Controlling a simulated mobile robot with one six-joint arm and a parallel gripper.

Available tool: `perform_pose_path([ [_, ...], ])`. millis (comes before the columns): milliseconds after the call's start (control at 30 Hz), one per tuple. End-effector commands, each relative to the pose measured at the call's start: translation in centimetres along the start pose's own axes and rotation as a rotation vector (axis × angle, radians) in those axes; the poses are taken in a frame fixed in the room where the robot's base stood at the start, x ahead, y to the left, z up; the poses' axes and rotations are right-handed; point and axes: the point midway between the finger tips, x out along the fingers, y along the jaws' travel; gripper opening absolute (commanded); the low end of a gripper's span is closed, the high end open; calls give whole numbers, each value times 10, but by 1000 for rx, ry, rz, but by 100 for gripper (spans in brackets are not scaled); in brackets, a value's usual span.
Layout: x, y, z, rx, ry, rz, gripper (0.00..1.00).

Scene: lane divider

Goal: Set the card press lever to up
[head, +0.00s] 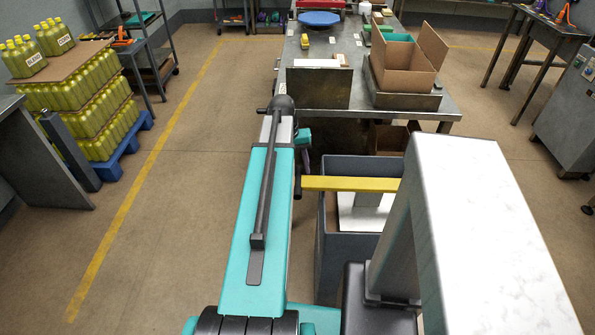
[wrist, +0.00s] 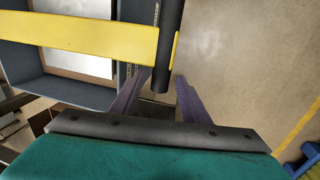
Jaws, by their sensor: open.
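The card press lever shows as a yellow bar (head: 350,184) lying about level in the head view, over a grey box-shaped frame (head: 330,240). A dark grip rod (head: 297,185) crosses its left end. In the wrist view the yellow bar (wrist: 80,38) enters from the left and meets the dark rod (wrist: 168,45). My gripper (wrist: 158,88) is open, with its two purple fingers either side of the rod's near end. I cannot tell whether either finger touches it. In the head view my gripper (head: 304,158) is partly hidden by my arm.
A metal workbench (head: 440,118) stands ahead with an open cardboard box (head: 405,85) near its front edge. A large pale slab-like body (head: 470,230) stands right of the press. Bottles (head: 80,105) are stacked on a blue pallet at left. The floor left of my arm is clear.

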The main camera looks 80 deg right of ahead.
Motion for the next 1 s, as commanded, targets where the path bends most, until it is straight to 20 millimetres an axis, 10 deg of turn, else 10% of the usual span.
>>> perform_pose_path([
  [367, 3, 0, 0, 0, 0, 0, 42],
  [633, 3, 0, 0, 0, 0, 0, 1],
  [1000, -2, 3, 0, 0, 0, -8, 0],
])
